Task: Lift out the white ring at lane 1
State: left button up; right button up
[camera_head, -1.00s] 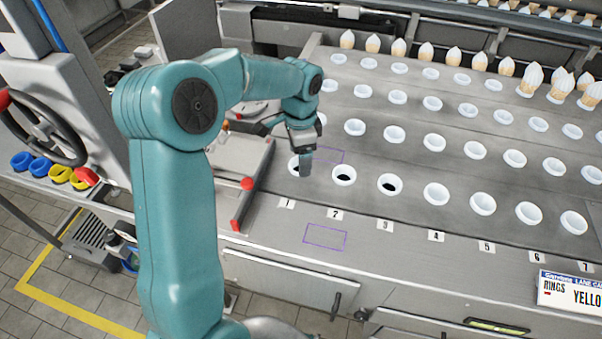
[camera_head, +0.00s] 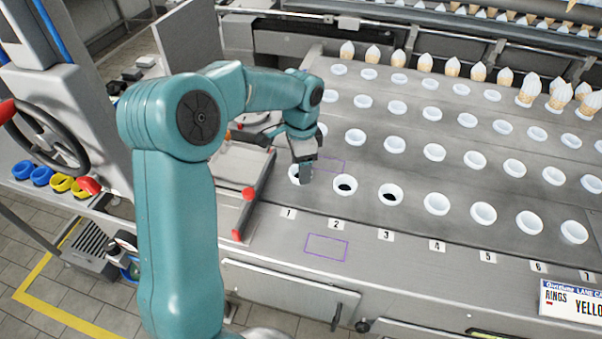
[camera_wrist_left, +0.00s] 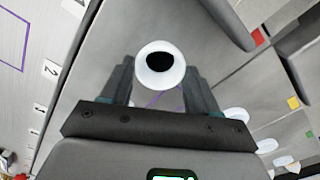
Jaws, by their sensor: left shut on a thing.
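The white ring at lane 1 (camera_head: 293,178) is in the front row of holes, behind the label 1 (camera_head: 289,214). It is partly hidden by my left gripper (camera_head: 304,172), which reaches down over it. In the left wrist view the white ring (camera_wrist_left: 158,87) shows round with a dark centre, between the two fingers of my left gripper (camera_wrist_left: 160,78). The gripper is shut on it. The ring looks level with its neighbours; I cannot tell whether it is clear of its hole. My right gripper is not in view.
White rings at lane 2 (camera_head: 345,194) and lane 3 (camera_head: 390,201) also have dark centres. More white cups fill the deck behind and to the right. A red-ended bar (camera_head: 249,194) stands close left of lane 1. Cone-shaped pieces (camera_head: 451,68) line the back.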

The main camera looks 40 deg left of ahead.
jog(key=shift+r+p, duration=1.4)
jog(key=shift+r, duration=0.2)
